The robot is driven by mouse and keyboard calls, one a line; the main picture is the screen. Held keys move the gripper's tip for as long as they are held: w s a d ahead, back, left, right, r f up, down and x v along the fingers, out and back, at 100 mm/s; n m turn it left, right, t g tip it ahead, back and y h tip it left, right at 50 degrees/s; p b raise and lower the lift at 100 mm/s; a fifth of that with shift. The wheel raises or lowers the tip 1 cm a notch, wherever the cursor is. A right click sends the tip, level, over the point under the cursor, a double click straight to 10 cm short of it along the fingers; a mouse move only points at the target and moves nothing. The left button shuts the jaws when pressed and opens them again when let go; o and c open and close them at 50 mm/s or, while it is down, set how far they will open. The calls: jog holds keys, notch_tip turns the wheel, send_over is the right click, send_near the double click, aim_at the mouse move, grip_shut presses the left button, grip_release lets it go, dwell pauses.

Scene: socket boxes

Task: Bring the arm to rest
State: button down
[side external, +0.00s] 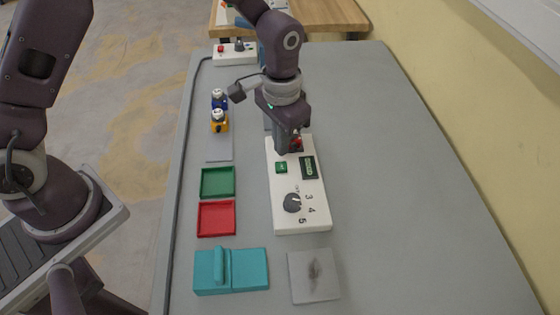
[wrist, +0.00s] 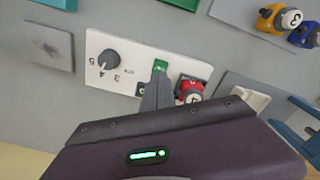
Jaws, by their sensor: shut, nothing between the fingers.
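My gripper (side external: 285,151) is shut and empty. It is low over the far end of a white control panel (side external: 285,222). In the wrist view its closed fingers (wrist: 160,84) overlap the panel beside a green button (wrist: 160,66); I cannot tell if they touch it. The button also shows in the side view (side external: 281,167). A red piece with a white-marked face (wrist: 191,91) sits at the panel's end, right of the fingers in the wrist view. The panel has a dark knob (side external: 292,203) with numbers and a dark green-lit display (side external: 308,167).
Yellow (side external: 219,125) and blue (side external: 219,97) pieces stand at the left. Green (side external: 218,182) and red (side external: 217,218) trays, a teal box (side external: 250,270) and a grey plate (side external: 299,290) lie nearer. The table's right side (side external: 400,190) is clear, with a wall (side external: 450,110) beyond.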

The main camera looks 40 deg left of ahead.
jog(key=s+a+r+t, duration=0.1)
jog(key=s+a+r, duration=0.15)
jog(key=r, duration=0.35)
jog(key=s+a+r+n+t, duration=0.1)
jog(key=s+a+r, duration=0.15)
jog(key=r, duration=0.35)
jog(key=s+a+r+t, duration=0.1)
jog(key=s+a+r, duration=0.15)
jog(key=r, duration=0.35)
jog(key=s+a+r+n+t, duration=0.1)
jog(key=s+a+r, duration=0.1)
jog(key=s, duration=0.5)
jog(key=s+a+r+n+t, duration=0.1)
jog(key=s+a, duration=0.1)
jog(key=s, duration=0.6)
jog(key=shift+r+t, duration=0.3)
jog(key=shift+r, duration=0.05)
jog(key=shift+a, duration=0.1)
dwell(0.6)
